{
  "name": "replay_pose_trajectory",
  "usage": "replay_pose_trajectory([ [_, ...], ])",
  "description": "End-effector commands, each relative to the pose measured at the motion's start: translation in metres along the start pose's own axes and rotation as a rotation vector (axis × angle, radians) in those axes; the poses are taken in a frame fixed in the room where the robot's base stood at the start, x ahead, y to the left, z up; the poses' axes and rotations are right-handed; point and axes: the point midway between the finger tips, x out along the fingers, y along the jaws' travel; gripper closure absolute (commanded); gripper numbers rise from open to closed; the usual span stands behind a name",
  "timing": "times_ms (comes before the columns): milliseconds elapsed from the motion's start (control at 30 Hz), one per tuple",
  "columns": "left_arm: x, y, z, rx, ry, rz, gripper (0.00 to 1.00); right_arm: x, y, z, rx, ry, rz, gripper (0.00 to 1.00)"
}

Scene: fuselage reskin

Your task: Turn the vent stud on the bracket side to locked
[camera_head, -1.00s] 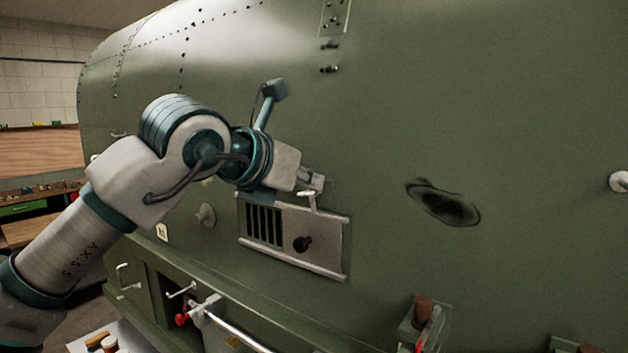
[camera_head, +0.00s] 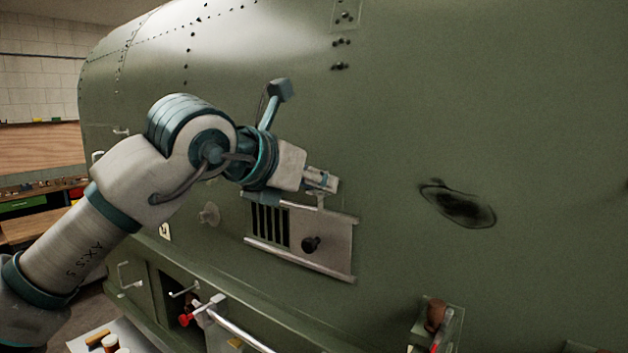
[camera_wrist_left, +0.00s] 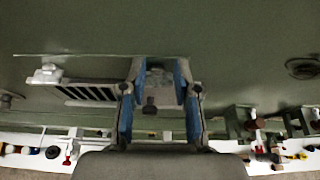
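The vent panel (camera_head: 330,236) is a pale plate on the green fuselage side, with dark slots (camera_head: 270,226) at its left and rails along its top and bottom. A dark stud (camera_head: 311,244) sticks out right of the slots. I cannot read its lock state. My left gripper (camera_head: 326,182) is just above the panel's top rail in the head view. My right gripper is out of view.
A dark oval patch (camera_head: 457,205) marks the skin to the right. A pale disc (camera_head: 209,214) is left of the vent. Below are a red-ended valve (camera_head: 190,318), a rail (camera_head: 245,328) and a bracket with a brown knob (camera_head: 436,315).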

Motion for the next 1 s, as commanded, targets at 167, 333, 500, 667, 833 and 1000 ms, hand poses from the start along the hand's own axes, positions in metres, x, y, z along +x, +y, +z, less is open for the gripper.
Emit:
replay_pose_trajectory([
  [167, -0.001, -0.001, -0.002, 0.000, 0.001, 0.000, 0.70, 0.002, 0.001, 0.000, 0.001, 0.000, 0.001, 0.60],
  [333, -0.012, -0.005, -0.006, 0.000, -0.001, 0.000, 0.70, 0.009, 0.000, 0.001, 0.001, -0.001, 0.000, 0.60],
  [500, -0.024, -0.011, -0.011, 0.001, -0.002, -0.001, 0.70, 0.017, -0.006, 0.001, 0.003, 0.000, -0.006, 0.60],
  [667, -0.034, -0.015, -0.015, 0.001, -0.001, 0.000, 0.70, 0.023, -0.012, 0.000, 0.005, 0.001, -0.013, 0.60],
  [833, -0.045, -0.020, -0.019, 0.000, -0.001, -0.001, 0.70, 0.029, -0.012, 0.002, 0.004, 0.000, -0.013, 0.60],
  [1000, -0.056, -0.025, -0.024, 0.000, -0.002, 0.000, 0.70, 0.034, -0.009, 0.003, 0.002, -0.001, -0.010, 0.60],
])
